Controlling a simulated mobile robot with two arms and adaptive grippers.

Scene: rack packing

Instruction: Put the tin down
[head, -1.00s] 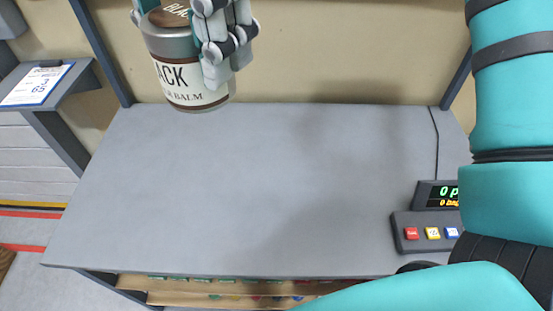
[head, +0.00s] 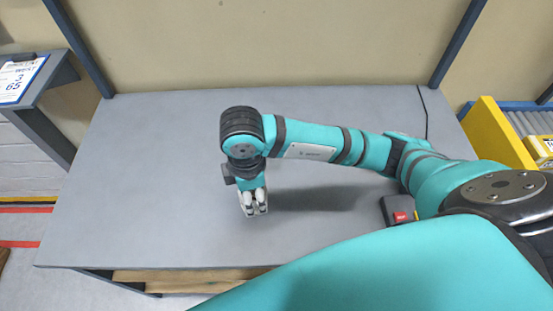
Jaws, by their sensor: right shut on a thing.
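My right arm reaches across the grey tabletop (head: 150,190) from the right. Its gripper (head: 254,205) is over the middle-left of the table, with the fingers pointing toward the front edge. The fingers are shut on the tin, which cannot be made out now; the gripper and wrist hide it. Whether the tin touches the tabletop cannot be told. My left gripper is not in view.
A control box with a red button (head: 400,216) is partly hidden by my arm at the right. A yellow crate (head: 495,130) stands beyond the table's right edge. The table's left part is clear.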

